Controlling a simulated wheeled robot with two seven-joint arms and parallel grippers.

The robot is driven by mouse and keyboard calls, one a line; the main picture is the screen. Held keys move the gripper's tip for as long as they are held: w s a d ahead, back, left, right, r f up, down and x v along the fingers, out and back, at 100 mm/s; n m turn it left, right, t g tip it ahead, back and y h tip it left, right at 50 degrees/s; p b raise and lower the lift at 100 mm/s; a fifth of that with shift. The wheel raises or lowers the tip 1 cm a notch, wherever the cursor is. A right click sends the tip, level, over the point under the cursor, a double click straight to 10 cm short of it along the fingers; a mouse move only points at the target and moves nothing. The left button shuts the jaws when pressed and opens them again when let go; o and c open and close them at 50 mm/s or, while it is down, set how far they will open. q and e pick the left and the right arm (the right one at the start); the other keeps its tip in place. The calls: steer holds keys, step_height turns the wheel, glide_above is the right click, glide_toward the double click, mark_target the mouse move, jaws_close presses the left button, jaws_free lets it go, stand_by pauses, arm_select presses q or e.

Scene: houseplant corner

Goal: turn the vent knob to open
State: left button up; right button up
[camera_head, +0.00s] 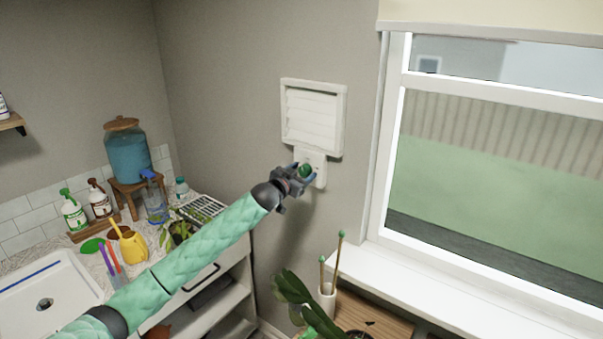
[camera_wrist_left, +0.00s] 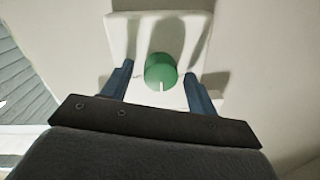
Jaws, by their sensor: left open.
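The vent knob (camera_head: 305,170) is a round green knob on a white plate (camera_head: 320,165) on the wall, just below the white slatted vent (camera_head: 312,118). In the left wrist view the knob (camera_wrist_left: 161,71) shows a white mark at its lower edge. My left gripper (camera_head: 302,173) is at the knob. In the left wrist view its dark fingers (camera_wrist_left: 160,85) are spread, one on each side of the knob, with gaps between. The vent's slats look closed in the head view. My right gripper is not in view.
A window (camera_head: 490,160) with a white sill (camera_head: 450,290) is to the right. A counter with a sink (camera_head: 45,300), a blue water dispenser (camera_head: 131,152), a yellow watering can (camera_head: 131,247) and bottles is at the left. A plant (camera_head: 300,300) stands below the arm.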

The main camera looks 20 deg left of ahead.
arm_select(q)
steer(key=c, duration=1)
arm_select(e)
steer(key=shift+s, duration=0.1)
